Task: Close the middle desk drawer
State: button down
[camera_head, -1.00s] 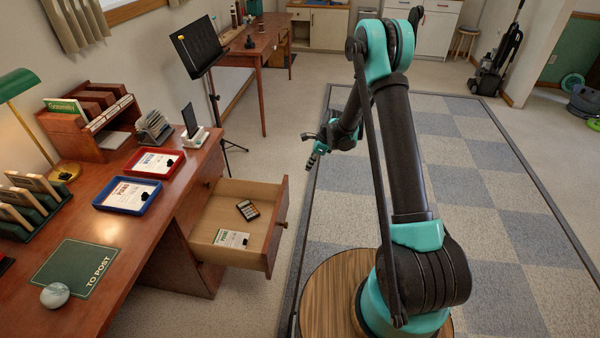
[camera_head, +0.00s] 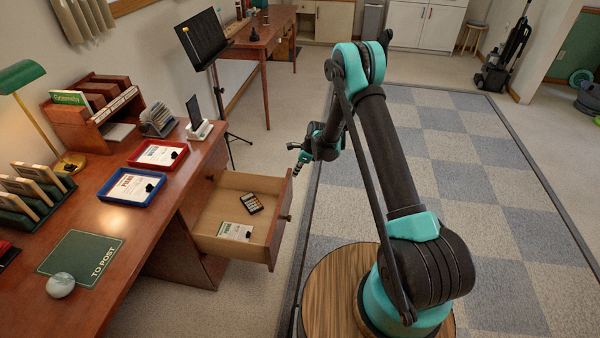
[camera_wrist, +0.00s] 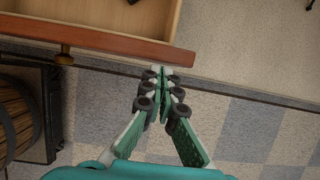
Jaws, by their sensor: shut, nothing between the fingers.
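The middle desk drawer (camera_head: 236,216) stands pulled out from the wooden desk (camera_head: 112,200) in the head view. A calculator (camera_head: 253,204) and a small paper pad (camera_head: 235,231) lie inside it. Its front panel (camera_head: 281,222) carries a round knob (camera_head: 286,218). In the wrist view the front panel's top edge (camera_wrist: 120,47) runs across the upper left, with the knob (camera_wrist: 64,57) at left. My gripper (camera_wrist: 159,72) is shut and empty, its tips close to the right end of that edge. In the head view my gripper (camera_head: 297,172) is beside the drawer's far front corner. I cannot tell whether they touch.
A music stand (camera_head: 212,75) stands behind the drawer. Trays, a letter rack, a lamp and a phone stand are on the desk. A barrel-like object (camera_wrist: 18,115) shows at left in the wrist view.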

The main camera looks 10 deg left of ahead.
jog(key=shift+a, duration=0.1)
jog(key=w+a, duration=0.1)
jog(key=a, duration=2.1)
jog(key=shift+w, duration=0.35)
